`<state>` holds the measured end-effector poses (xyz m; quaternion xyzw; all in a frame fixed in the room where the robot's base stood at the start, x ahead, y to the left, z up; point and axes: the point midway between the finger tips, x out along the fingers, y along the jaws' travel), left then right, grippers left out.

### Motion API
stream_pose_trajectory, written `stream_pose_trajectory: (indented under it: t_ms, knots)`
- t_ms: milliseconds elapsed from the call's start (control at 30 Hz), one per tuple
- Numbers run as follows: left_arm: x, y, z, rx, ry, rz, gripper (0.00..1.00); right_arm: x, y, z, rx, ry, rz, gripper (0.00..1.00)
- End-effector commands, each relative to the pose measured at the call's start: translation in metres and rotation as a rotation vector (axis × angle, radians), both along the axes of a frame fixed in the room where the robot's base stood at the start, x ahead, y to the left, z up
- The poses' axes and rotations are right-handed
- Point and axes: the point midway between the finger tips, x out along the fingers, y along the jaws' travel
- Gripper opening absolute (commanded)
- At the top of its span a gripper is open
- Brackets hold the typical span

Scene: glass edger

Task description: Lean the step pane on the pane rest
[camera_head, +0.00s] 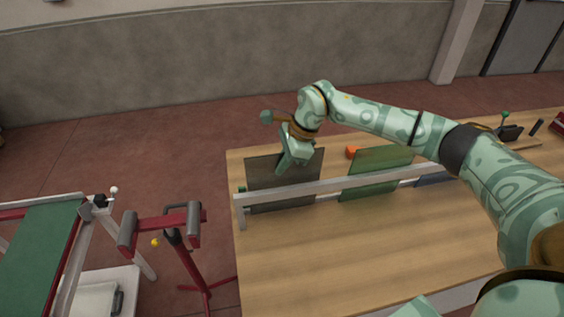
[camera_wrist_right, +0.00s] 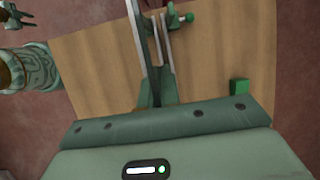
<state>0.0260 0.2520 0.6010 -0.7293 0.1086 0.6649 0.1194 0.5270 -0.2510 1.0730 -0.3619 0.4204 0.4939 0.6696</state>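A dark grey pane (camera_head: 262,180) stands near-upright at the left end of a pale rail rack (camera_head: 330,184) on the wooden table. My right gripper (camera_head: 284,160) is at this pane's top edge. In the right wrist view the pane shows edge-on as a dark strip (camera_wrist_right: 151,50) between the close-set fingers (camera_wrist_right: 158,92). A green pane (camera_head: 375,172) and a partly hidden bluish pane (camera_head: 434,179) stand farther right in the rack. No label shows which is the step pane. My left gripper seems to show small and dark in the right wrist view (camera_wrist_right: 16,16); its opening is unclear.
A red stand with grey rollers (camera_head: 165,222) is left of the table (camera_head: 350,255). A green-belted conveyor (camera_head: 40,248) is at the far left. A small orange object (camera_head: 351,152) lies behind the rack. A green block (camera_wrist_right: 239,86) shows in the wrist view. The front tabletop is clear.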

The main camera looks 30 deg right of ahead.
Motion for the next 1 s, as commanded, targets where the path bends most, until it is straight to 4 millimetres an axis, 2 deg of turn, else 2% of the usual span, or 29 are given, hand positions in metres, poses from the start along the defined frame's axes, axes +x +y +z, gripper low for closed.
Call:
stream_pose_trajectory:
  t_ms: [1000]
  knots:
    - [-0.001,0.000,-0.006,0.000,0.002,0.000,0.30,0.001,0.000,-0.009,0.001,-0.003,0.000,0.00]
